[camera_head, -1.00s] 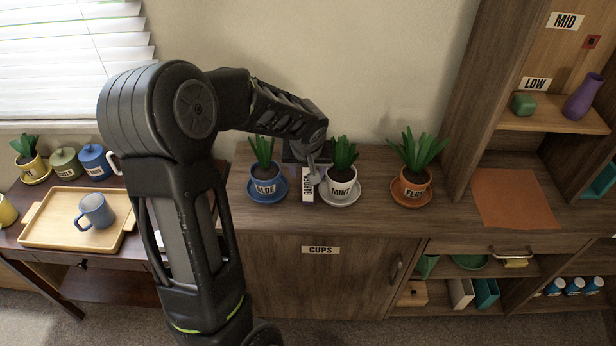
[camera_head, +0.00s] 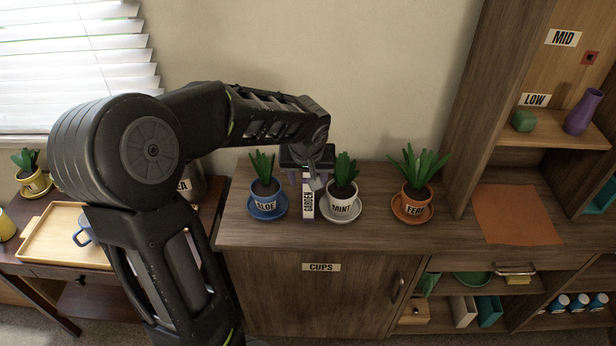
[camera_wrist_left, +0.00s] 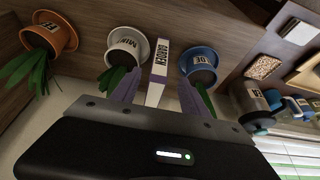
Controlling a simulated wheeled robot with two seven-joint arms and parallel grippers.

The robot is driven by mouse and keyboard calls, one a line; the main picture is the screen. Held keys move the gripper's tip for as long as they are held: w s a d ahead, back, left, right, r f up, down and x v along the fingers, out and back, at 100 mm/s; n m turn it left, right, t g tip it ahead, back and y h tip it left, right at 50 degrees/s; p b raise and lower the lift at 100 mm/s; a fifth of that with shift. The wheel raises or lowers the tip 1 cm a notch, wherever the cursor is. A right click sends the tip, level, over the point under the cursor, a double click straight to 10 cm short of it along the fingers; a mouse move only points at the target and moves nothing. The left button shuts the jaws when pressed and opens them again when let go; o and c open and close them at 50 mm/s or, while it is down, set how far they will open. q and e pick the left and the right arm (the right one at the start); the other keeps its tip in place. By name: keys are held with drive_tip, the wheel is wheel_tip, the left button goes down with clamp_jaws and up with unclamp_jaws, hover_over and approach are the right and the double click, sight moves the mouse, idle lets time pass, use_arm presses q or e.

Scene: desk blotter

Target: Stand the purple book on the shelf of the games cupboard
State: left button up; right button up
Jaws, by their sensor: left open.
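The purple book (camera_head: 308,216), its spine labelled GARDEN, stands upright on top of the CUPS cupboard (camera_head: 262,236), between the ALOE pot and the MINT pot. It also shows in the left wrist view (camera_wrist_left: 157,66), spine towards the camera. My left gripper (camera_head: 308,182) is at the book, its hand above and behind the spine. In the wrist view its two fingers lie apart on either side of the book, with gaps showing. Contact with the book cannot be made out. My right gripper is out of view.
The ALOE pot (camera_head: 266,205) and MINT pot (camera_head: 342,208) stand close on either side; the FERN pot (camera_head: 416,206) is further right. Shelves labelled LOW (camera_head: 535,100) and MID (camera_head: 563,38) rise at right. An orange mat (camera_head: 517,214) lies bare. A tray (camera_head: 60,245) is at left.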

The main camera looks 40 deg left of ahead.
use_arm(q)
drive_tip(key=s+d+f+m+g+h, duration=0.1)
drive_tip(key=s+d+f+m+h, duration=0.15)
drive_tip(key=d+f, duration=0.85)
drive_tip(key=s+d+f+m+g+h, duration=0.1)
drive_tip(key=s+d+f+m+h, duration=0.15)
drive_tip(key=d+f, duration=0.9)
drive_tip(key=s+d+f+h, duration=0.1)
drive_tip(key=s+d+f, duration=0.3)
drive_tip(key=s, duration=0.3)
drive_tip(key=s+d+f+g, duration=0.1)
drive_tip(key=s+d+f, duration=0.4)
drive_tip(key=s+d, duration=0.2)
drive_tip(key=shift+s+f+m+h, duration=0.2)
drive_tip(key=shift+m+h, duration=0.1)
drive_tip(key=shift+h, duration=0.1)
drive_tip(key=shift+o, duration=0.4)
drive_tip(key=shift+d, duration=0.1)
